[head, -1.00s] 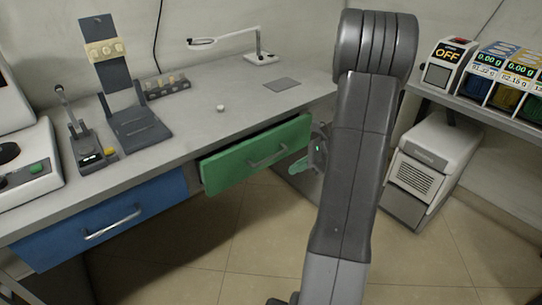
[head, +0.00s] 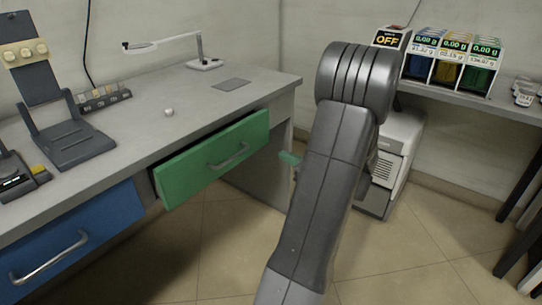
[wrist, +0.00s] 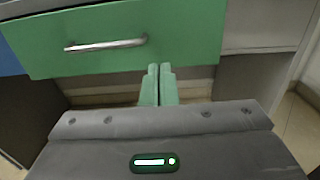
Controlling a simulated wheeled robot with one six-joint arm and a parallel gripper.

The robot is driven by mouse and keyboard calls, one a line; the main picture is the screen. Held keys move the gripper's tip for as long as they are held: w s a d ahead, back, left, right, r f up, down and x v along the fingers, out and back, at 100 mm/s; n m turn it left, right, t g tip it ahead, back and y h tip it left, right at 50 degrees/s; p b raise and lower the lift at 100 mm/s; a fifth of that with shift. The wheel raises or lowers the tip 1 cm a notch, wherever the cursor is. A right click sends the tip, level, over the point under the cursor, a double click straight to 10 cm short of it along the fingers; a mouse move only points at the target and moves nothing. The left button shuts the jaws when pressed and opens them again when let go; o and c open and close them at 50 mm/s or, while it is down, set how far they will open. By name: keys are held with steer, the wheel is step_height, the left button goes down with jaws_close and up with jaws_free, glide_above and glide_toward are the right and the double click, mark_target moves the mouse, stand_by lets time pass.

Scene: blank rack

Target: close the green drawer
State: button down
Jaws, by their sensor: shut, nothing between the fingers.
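The green drawer (head: 212,158) is under the grey bench and stands partly open, with its front out from the bench. Its metal handle (head: 230,157) faces the room. In the wrist view the green drawer front (wrist: 190,30) fills the upper middle, with the handle (wrist: 105,45) left of centre. My gripper (wrist: 160,70) has green fingers, shut together and empty. The fingertips are near the drawer's lower edge, right of the handle; I cannot tell whether they touch it. In the head view my gripper (head: 289,158) shows only partly, right of the drawer, mostly hidden behind my arm.
A blue drawer (head: 70,240) with a metal handle is at the left. A lamp (head: 185,50), a grey plate (head: 231,84) and a small white knob (head: 169,112) are on the bench. A white machine (head: 400,150) stands under the right shelf. Open floor lies in front.

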mark_target(247, 140)
steer(key=b+x, duration=0.3)
steer(key=x, duration=0.9)
steer(key=shift+f+b, duration=0.1)
steer(key=shift+b, duration=0.25)
steer(key=shift+w+a, duration=0.2)
steer(key=shift+a, duration=0.1)
steer(key=p+x, duration=0.1)
steer(key=x, duration=0.3)
steer(key=shift+w+a, duration=0.2)
steer(key=shift+a, duration=0.05)
steer(key=shift+r, duration=0.25)
steer(key=shift+d, duration=0.1)
steer(key=shift+s+d, duration=0.15)
steer(key=p+v, duration=0.3)
steer(key=v, duration=1.1)
steer(key=shift+f, duration=0.2)
